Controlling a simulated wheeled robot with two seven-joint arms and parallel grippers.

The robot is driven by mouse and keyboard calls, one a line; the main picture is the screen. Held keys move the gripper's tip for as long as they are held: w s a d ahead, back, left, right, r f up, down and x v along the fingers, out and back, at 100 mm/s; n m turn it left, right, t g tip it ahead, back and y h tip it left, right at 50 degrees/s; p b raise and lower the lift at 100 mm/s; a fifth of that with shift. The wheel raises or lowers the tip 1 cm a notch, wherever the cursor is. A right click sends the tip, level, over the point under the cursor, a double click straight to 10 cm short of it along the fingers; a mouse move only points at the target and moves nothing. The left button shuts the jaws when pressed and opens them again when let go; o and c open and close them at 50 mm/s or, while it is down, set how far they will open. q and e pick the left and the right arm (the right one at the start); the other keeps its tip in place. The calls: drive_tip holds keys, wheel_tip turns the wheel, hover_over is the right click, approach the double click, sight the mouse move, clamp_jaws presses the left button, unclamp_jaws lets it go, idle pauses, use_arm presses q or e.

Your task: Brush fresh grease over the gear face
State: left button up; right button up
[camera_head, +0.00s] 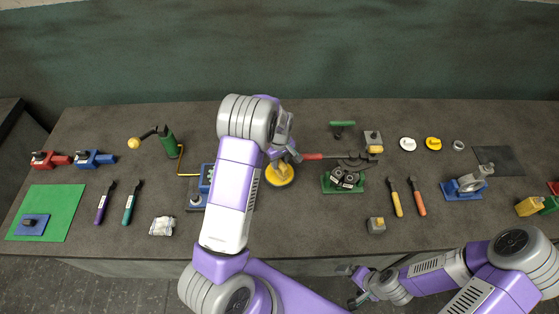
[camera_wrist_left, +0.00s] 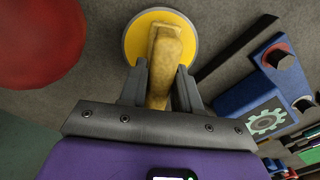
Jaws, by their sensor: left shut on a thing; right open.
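My left gripper (camera_head: 284,152) is over the middle of the table, and its fingers show in the left wrist view (camera_wrist_left: 160,90). It is shut on the yellow handle (camera_wrist_left: 163,62) of a round yellow piece with a grey rim (camera_wrist_left: 133,42). That piece also shows below the gripper in the head view (camera_head: 280,175). I cannot tell whether it touches the table. A green fixture (camera_head: 343,187) with dark round gear-like parts (camera_head: 347,179) stands to the right, apart from the gripper. No brush is clearly recognizable. My right gripper (camera_head: 357,286) is open and empty, at the table's front edge.
A blue block with a gear picture (camera_wrist_left: 265,117) stands beside the yellow piece, partly hidden behind my left arm in the head view. A red-handled tool (camera_head: 313,156) lies near the fixture. Orange and yellow-handled tools (camera_head: 397,205) lie right of it. The front middle is fairly clear.

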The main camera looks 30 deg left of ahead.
use_arm(q)
drive_tip(key=shift+r+p, duration=2.45)
drive_tip(key=shift+r, duration=1.1)
drive_tip(key=shift+f, duration=0.1)
